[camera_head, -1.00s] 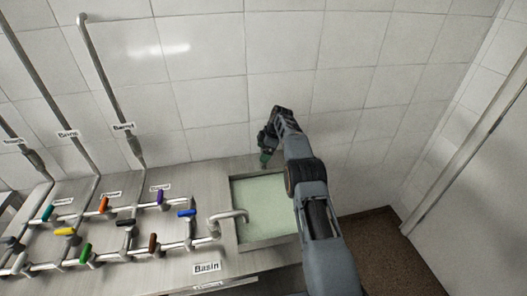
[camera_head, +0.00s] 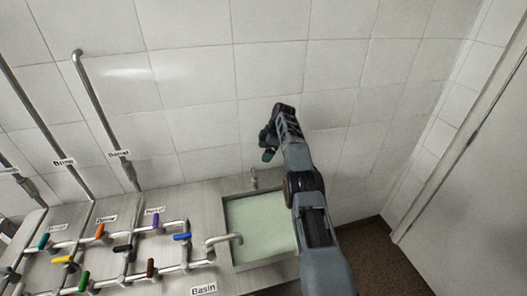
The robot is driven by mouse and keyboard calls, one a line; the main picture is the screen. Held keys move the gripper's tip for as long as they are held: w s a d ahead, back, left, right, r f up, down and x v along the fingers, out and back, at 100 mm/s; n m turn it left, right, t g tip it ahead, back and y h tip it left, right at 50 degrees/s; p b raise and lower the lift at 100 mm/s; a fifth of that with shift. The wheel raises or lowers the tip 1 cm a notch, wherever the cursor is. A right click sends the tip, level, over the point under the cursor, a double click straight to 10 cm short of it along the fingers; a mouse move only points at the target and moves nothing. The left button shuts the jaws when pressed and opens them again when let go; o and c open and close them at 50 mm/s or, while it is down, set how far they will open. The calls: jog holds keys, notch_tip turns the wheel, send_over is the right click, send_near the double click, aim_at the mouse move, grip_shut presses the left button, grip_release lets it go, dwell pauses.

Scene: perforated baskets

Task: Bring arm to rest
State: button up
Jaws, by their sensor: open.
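My arm (camera_head: 310,205) reaches up from the lower right, bends at a dark joint near the top and ends in my gripper (camera_head: 267,152). My gripper hangs above the back edge of the basin (camera_head: 234,258), against the white tiled wall. Its jaws are small and dark with a green tip, open, and nothing shows held in them. My forearm hides the right side of the basin.
A steel counter (camera_head: 208,198) carries pipes with several coloured valve handles, including a blue handle (camera_head: 182,237). A curved spout (camera_head: 222,240) reaches over the basin. A tall pipe (camera_head: 100,115) rises at left. A door (camera_head: 470,215) stands at right.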

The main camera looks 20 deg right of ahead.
dwell(0.4)
notch_tip(320, 180, down, 6)
jog(key=s+d+m+h, duration=0.1)
jog(key=s+m, duration=0.2)
jog(key=m, duration=0.7)
jog(key=s+a+r+m+t+h+b, duration=0.1)
jog(key=s+r, duration=0.3)
jog(key=s, duration=0.8)
jog(key=s+a+r+m+t+h+b, duration=0.1)
jog(key=s+r, duration=0.4)
jog(key=s, duration=0.8)
jog(key=s+a+r+m+t+h+b, duration=0.1)
jog(key=s+a+r+m+t+b, duration=0.1)
jog(key=s, duration=1)
jog(key=shift+s+a+r+m+b, duration=0.25)
jog(key=shift+a+r+m, duration=0.6)
jog(key=shift+r+m, duration=0.75)
